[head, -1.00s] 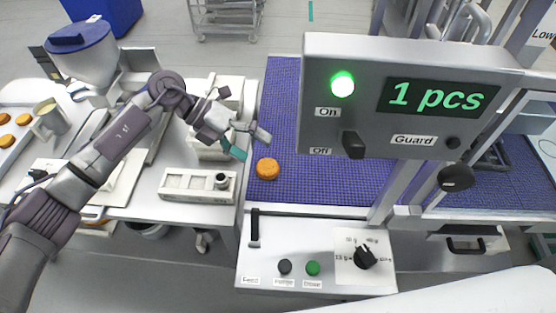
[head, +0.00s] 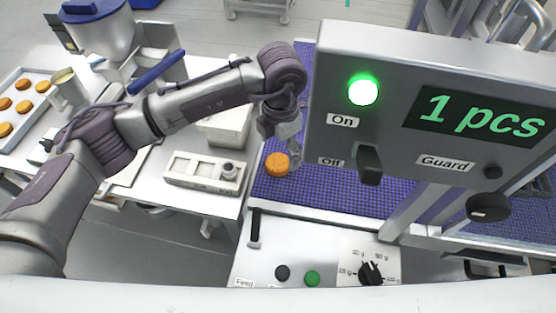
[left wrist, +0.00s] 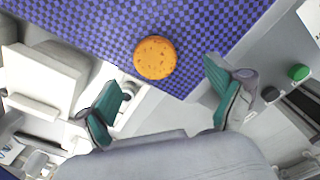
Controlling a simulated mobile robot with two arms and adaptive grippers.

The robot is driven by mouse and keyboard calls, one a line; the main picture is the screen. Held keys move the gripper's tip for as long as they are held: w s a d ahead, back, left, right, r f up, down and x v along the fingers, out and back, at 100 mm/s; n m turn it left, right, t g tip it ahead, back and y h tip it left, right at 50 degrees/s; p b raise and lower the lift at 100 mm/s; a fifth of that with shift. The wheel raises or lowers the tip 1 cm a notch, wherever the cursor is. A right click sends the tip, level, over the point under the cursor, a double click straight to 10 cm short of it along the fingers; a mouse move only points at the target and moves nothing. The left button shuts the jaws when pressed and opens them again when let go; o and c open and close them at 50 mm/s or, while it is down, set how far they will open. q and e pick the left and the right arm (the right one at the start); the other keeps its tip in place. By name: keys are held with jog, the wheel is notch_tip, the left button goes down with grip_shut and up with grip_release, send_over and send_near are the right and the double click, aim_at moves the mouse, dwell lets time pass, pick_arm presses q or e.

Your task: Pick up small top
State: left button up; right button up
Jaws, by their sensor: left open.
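The small top, an orange-brown round (head: 277,164), lies flat on the blue conveyor belt (head: 335,192) near its left front corner. In the left wrist view the round (left wrist: 155,57) sits ahead of and between my fingers. My left gripper (head: 291,152) is just above and beside the round, partly hidden by its own wrist and close to the control box. In the left wrist view the two green-padded fingers of the left gripper (left wrist: 166,92) are spread wide with nothing between them. My right gripper is not in view.
A grey control box (head: 420,120) with a lit green lamp and "1 pcs" display overhangs the belt just right of my gripper. A white scale-like device (head: 205,171) stands left of the belt. A tray (head: 22,88) with several rounds is far left.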

aim_at(278, 161)
pick_arm(q)
jog(key=f, duration=0.1)
jog(key=f+p, duration=0.1)
jog(key=f, duration=0.1)
jog(key=f+p, duration=0.1)
jog(key=shift+w+a+f, duration=0.2)
jog(key=shift+w+a, duration=0.05)
jog(key=shift+a, duration=0.05)
jog(key=shift+f, duration=0.4)
jog(key=shift+c, duration=0.2)
jog(key=c, duration=0.8)
